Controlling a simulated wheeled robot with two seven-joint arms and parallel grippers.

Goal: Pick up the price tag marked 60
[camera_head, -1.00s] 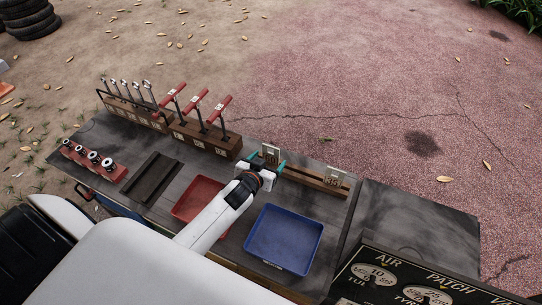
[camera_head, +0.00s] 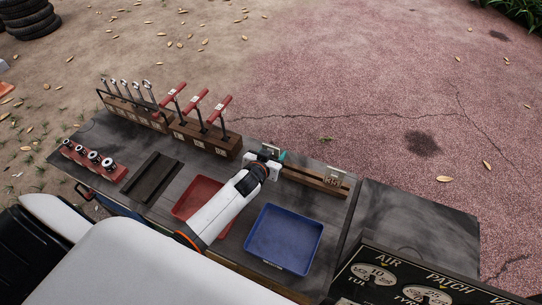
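A wooden tag rail (camera_head: 312,178) lies along the far edge of the cart top. One small tag (camera_head: 332,181) stands at its right end; its number is too small to read surely. Another tag (camera_head: 269,150) at the rail's left end is mostly hidden by my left gripper (camera_head: 268,156), and its marking cannot be read. The gripper is right at this tag. One teal fingertip shows on its right side; the other is hidden, so I cannot tell whether it is shut on the tag. My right gripper is not in view.
A red tray (camera_head: 190,199) lies under my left arm, and a blue tray (camera_head: 284,239) is to its right. A wooden rack with red-handled tools (camera_head: 205,137) stands left of the gripper. A dark sign (camera_head: 400,281) stands at bottom right.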

